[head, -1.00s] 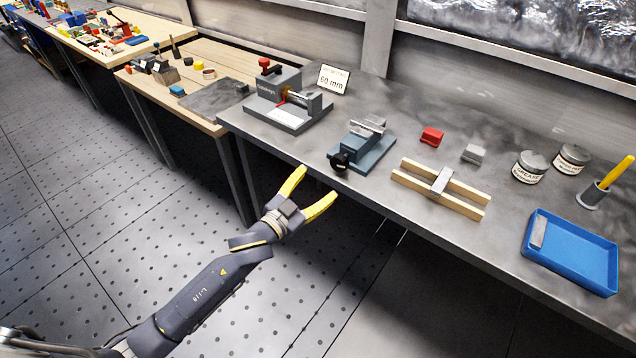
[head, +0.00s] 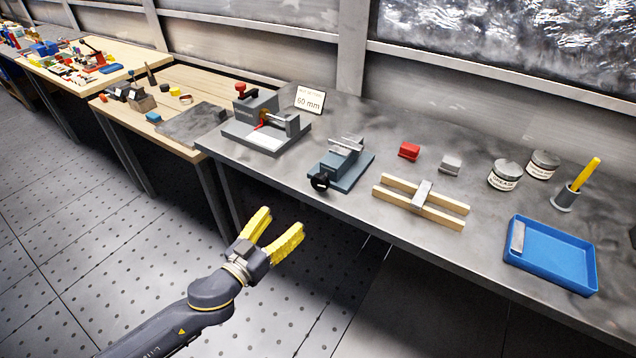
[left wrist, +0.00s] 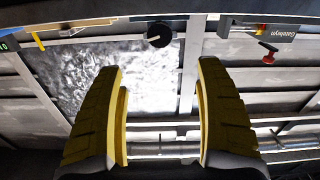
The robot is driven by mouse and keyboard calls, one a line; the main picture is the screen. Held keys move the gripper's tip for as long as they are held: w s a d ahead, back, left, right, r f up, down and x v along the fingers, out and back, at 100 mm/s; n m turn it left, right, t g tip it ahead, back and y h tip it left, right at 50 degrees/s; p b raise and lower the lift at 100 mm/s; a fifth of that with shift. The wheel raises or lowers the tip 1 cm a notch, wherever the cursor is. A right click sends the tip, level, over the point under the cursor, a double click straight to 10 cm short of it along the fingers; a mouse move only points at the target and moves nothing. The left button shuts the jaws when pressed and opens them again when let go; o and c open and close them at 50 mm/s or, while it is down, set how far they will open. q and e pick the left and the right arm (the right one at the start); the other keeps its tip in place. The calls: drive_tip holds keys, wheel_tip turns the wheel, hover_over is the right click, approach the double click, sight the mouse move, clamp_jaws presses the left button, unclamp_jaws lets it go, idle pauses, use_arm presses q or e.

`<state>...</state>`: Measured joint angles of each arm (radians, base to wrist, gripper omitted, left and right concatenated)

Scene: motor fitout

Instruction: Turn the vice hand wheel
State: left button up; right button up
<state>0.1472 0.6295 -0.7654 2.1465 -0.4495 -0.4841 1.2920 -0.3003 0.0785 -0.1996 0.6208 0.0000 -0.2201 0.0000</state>
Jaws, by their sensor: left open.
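The small blue-grey vice (head: 352,172) stands near the front edge of the grey metal bench. Its black hand wheel (head: 320,182) faces the front, at the bench edge. My left gripper (head: 281,224) has yellow fingers and is open and empty. In the head view it shows below and left of the hand wheel, in front of the bench, apart from the wheel. In the left wrist view the round black hand wheel (left wrist: 159,34) shows beyond the gap between the open fingertips (left wrist: 159,66). My right gripper is not in view.
A larger grey device (head: 262,118) with a red knob stands left of the vice, beside a 60 mm sign (head: 310,100). Right of the vice are wooden rails (head: 440,208), a red block (head: 409,151), grease tins (head: 505,175) and a blue tray (head: 550,255). The floor in front is clear.

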sight(318, 184)
use_arm(q)
drive_tip(key=x, duration=1.7)
drive_tip(key=shift+w, duration=0.15)
drive_tip(key=c, duration=1.3)
